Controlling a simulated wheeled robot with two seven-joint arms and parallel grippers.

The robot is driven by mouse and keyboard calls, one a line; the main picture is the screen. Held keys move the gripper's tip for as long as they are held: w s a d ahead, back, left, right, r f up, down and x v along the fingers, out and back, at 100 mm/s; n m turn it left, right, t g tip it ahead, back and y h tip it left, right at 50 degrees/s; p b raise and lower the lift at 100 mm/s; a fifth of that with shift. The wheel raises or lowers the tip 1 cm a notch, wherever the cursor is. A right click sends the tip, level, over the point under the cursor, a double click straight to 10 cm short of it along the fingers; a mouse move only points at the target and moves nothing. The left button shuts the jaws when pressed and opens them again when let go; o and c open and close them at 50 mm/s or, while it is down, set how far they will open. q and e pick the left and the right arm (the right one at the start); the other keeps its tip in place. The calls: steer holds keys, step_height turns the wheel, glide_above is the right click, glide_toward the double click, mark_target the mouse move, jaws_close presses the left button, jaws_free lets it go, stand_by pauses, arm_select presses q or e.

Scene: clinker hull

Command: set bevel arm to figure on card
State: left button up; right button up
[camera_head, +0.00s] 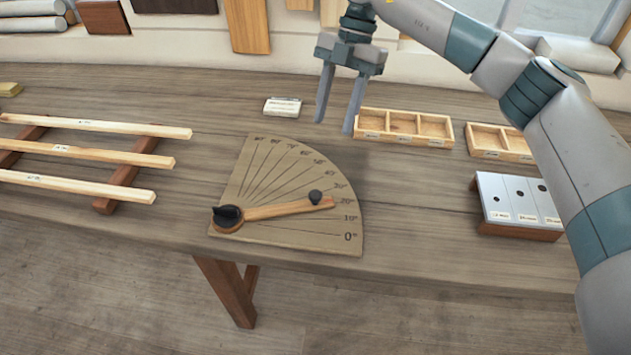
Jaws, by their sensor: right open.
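The bevel board (290,226) is a quarter-circle wooden plate with angle lines and figures, flat on the bench near its front edge. The wooden bevel arm (275,210) pivots at a black knob at the lower left, and its small dark end knob (315,197) lies by the 20° mark. My right gripper (337,128) is open and empty, pointing down above the bench behind the board, apart from the arm and right of the card. My left gripper is not in view.
Two compartmented wooden trays (447,131) (503,142) stand right of my gripper. A metal-topped block with holes (513,203) is at the right. Wooden strips (80,153) on a rack fill the left. The bench between rack and board is clear.

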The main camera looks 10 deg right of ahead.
steer(key=p, duration=0.7)
glide_toward(315, 193)
steer(key=x, duration=0.6)
steer(key=shift+s+a+f, duration=0.1)
steer(key=shift+s+f, duration=0.15)
steer(key=shift+f, duration=0.05)
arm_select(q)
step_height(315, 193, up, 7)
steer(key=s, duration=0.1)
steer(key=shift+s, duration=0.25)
arm_select(e)
steer(key=shift+s+a+f, duration=0.15)
steer(key=shift+f, duration=0.5)
steer(key=shift+c, duration=0.4)
jaws_close()
